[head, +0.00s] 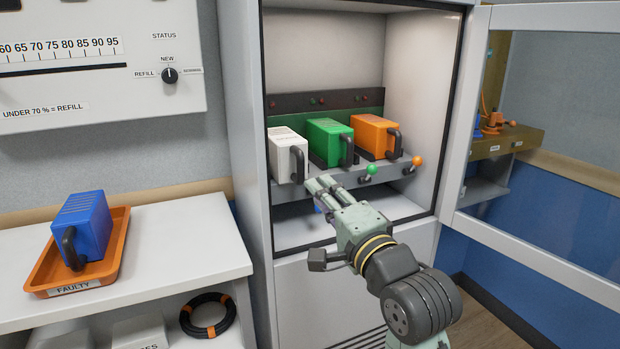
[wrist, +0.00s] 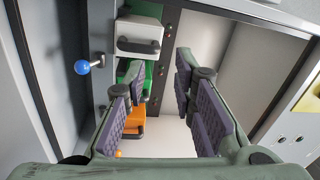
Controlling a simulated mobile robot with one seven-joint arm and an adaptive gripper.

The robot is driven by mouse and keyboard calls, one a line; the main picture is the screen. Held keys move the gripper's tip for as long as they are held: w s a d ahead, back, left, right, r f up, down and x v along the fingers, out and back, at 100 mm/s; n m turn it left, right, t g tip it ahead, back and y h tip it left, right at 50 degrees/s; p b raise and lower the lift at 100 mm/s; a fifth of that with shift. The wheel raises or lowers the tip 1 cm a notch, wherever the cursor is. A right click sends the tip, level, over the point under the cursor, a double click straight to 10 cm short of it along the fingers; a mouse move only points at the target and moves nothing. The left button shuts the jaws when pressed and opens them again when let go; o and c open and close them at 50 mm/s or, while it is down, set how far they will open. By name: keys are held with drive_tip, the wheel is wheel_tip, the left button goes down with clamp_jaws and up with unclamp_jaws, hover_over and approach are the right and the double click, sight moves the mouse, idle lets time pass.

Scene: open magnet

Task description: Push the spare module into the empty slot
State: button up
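A white module (head: 286,155), which I take for the spare, sits at the left end of the cabinet rack. Its front looks farther out than the green module (head: 327,140) beside it; I cannot tell how deep it sits. It also shows at the top of the wrist view (wrist: 138,38), with its dark handle. My gripper (head: 318,184) is just in front of the rack, low and right of the white module's handle. In the wrist view its fingers (wrist: 160,66) are apart with nothing between them. The slot behind the white module is hidden.
An orange module (head: 373,135) fills the right end. Levers with green (head: 371,169), orange (head: 417,161) and blue (wrist: 81,67) knobs stick out from the rack. A blue module (head: 82,227) lies in an orange FAULTY tray (head: 122,228). The glass door (head: 555,150) stands open at right.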

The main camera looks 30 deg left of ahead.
sight(304, 175)
drive_tip(key=d+f+m, duration=0.1)
drive_tip(key=w+d+f+m+h, duration=0.1)
drive_tip(key=shift+w+d+f, duration=0.15)
drive_tip(key=shift+d, duration=0.15)
drive_tip(key=shift+c, duration=1.3)
drive_tip(key=shift+w+a+f, duration=0.1)
drive_tip(key=shift+w+a, duration=0.05)
drive_tip(key=shift+w, duration=0.05)
drive_tip(key=shift+c, duration=0.7)
drive_tip(key=p+x, duration=0.1)
drive_tip(key=x, duration=0.3)
drive_tip(key=p+x, duration=0.1)
drive_tip(key=x, duration=0.3)
drive_tip(key=p+x, duration=0.1)
drive_tip(key=x, duration=0.3)
drive_tip(key=shift+a+f, duration=0.1)
drive_tip(key=shift+f, duration=0.05)
clamp_jaws()
drive_tip(key=shift+w+a+f, duration=0.1)
drive_tip(key=shift+w+a, duration=0.25)
drive_tip(key=shift+a, duration=0.2)
drive_tip(key=shift+p+x, duration=1)
drive_tip(key=shift+x, duration=0.9)
drive_tip(key=shift+f, duration=0.1)
drive_tip(key=shift+d, duration=0.15)
